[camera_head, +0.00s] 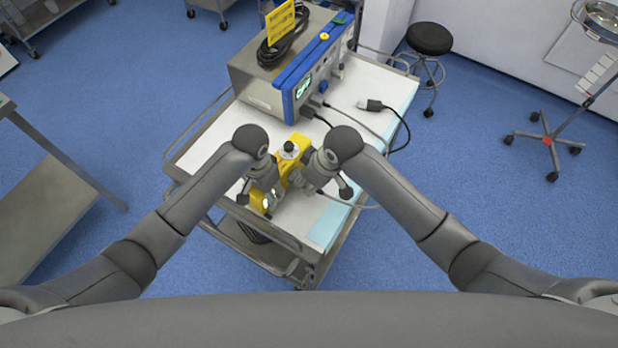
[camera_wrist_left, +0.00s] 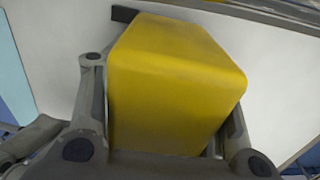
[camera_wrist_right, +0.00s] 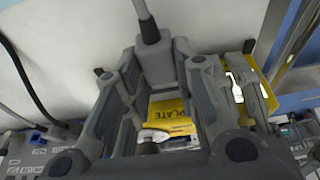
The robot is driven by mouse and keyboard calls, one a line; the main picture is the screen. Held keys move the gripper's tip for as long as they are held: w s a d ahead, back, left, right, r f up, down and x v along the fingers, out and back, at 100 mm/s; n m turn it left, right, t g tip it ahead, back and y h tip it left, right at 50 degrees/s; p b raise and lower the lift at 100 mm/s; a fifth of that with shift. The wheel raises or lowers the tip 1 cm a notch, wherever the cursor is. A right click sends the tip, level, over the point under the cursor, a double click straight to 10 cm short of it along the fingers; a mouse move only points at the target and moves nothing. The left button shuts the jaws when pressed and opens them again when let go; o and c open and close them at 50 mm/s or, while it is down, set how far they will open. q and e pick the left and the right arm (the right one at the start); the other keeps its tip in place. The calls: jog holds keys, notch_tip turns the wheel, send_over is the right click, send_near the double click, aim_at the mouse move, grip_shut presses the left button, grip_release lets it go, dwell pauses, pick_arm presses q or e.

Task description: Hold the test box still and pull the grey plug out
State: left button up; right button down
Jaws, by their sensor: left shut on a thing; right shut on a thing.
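The yellow test box (camera_head: 257,196) is on the cart top, with a dark knob on it. My left gripper (camera_head: 270,182) is shut on the box, and in the left wrist view the fingers lie on both sides of its yellow body (camera_wrist_left: 165,80). My right gripper (camera_head: 308,174) is at the box's right side. In the right wrist view its fingers are shut on the grey plug (camera_wrist_right: 154,60), whose cable runs off at the top. Yellow lettered surface of the box shows behind the plug.
A grey and blue device (camera_head: 298,85) with a yellow tag (camera_head: 281,21) stands on the cart (camera_head: 217,147) behind the box. A loose black connector (camera_head: 370,105) and cables lie right of it. A stool (camera_head: 429,39) and a wheeled stand (camera_head: 548,137) are beyond.

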aim_at(323, 193)
pick_arm(q)
jog(key=shift+a, duration=0.2)
pick_arm(e)
jog(key=shift+s+d, duration=0.2)
jog(key=shift+d, duration=0.15)
pick_arm(q)
jog(key=shift+d, duration=0.1)
pick_arm(e)
jog(key=shift+s+d, duration=0.15)
dwell(0.4)
jog(key=shift+s+d, duration=0.2)
jog(key=shift+d, duration=0.05)
jog(key=shift+s+d, duration=0.1)
jog(key=shift+d, duration=0.05)
dwell(0.3)
jog(key=shift+s+d, duration=0.25)
jog(key=shift+d, duration=0.1)
jog(key=shift+s+d, duration=0.1)
jog(key=shift+d, duration=0.05)
dwell(0.3)
jog(key=shift+s+d, duration=0.5)
jog(key=shift+d, duration=0.15)
jog(key=shift+r, duration=0.1)
